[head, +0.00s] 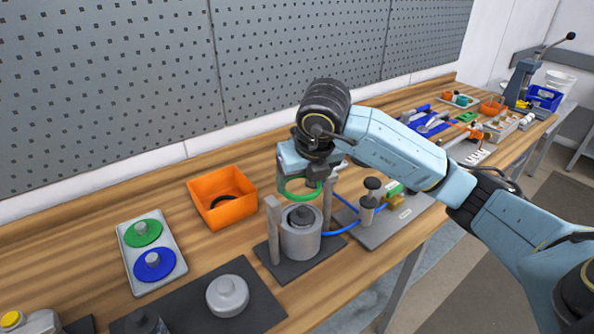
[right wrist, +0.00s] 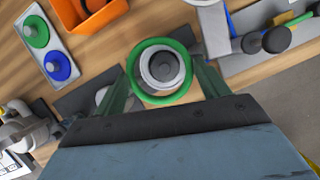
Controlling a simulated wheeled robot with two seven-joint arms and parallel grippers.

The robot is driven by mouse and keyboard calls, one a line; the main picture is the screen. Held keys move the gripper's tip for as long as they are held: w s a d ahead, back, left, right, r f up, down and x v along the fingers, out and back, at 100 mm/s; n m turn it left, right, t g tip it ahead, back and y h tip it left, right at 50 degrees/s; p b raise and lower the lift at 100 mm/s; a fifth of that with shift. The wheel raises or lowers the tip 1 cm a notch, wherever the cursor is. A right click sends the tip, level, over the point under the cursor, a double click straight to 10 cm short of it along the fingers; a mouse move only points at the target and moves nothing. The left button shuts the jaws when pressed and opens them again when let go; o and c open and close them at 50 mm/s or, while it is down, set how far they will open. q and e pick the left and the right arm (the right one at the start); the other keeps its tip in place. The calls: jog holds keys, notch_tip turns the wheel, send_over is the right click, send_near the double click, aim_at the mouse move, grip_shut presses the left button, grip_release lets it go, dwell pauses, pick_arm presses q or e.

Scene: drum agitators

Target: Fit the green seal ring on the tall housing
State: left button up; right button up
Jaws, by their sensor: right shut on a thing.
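The green seal ring (head: 292,196) is held level in my right gripper (head: 312,180), which is shut on it. The tall housing (head: 300,240) is a grey cylinder with a dark knob-like part in its top, standing between two posts on a dark base. The ring hangs above it, with a visible gap in the head view. In the right wrist view the green ring (right wrist: 137,87) lies between the two fingers, and the housing (right wrist: 148,76) shows through its opening, roughly centred. My left gripper is not in view.
An orange bin (head: 207,220) with a dark ring inside stands left of the housing. A tray (head: 129,262) holds green and blue knobbed discs. A grey lidded part (head: 227,298) sits on a dark mat. Right of the housing are a blue hose (head: 342,232) and a grey plate with fittings (head: 400,228).

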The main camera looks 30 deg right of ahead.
aim_at(303, 210)
jog(key=shift+s+f+b, duration=0.15)
jog(key=shift+f+b, duration=0.15)
jog(key=shift+f, duration=0.2)
jog(key=shift+s+f+b, duration=0.15)
jog(key=shift+f+b, duration=0.1)
jog(key=shift+f, duration=0.25)
notch_tip(303, 210, down, 5)
jog(key=b, duration=0.4)
jog(key=shift+w+r, duration=0.15)
jog(key=shift+f, duration=0.25)
pick_arm(q)
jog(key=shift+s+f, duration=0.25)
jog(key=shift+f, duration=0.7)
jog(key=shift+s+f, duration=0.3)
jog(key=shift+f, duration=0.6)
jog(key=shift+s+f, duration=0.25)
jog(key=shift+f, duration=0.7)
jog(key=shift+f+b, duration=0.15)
jog(key=shift+b, duration=0.15)
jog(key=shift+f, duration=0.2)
pick_arm(e)
jog(key=shift+f, duration=0.15)
pick_arm(q)
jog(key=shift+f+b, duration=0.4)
jog(key=shift+b, duration=0.2)
pick_arm(e)
jog(key=shift+f, duration=0.45)
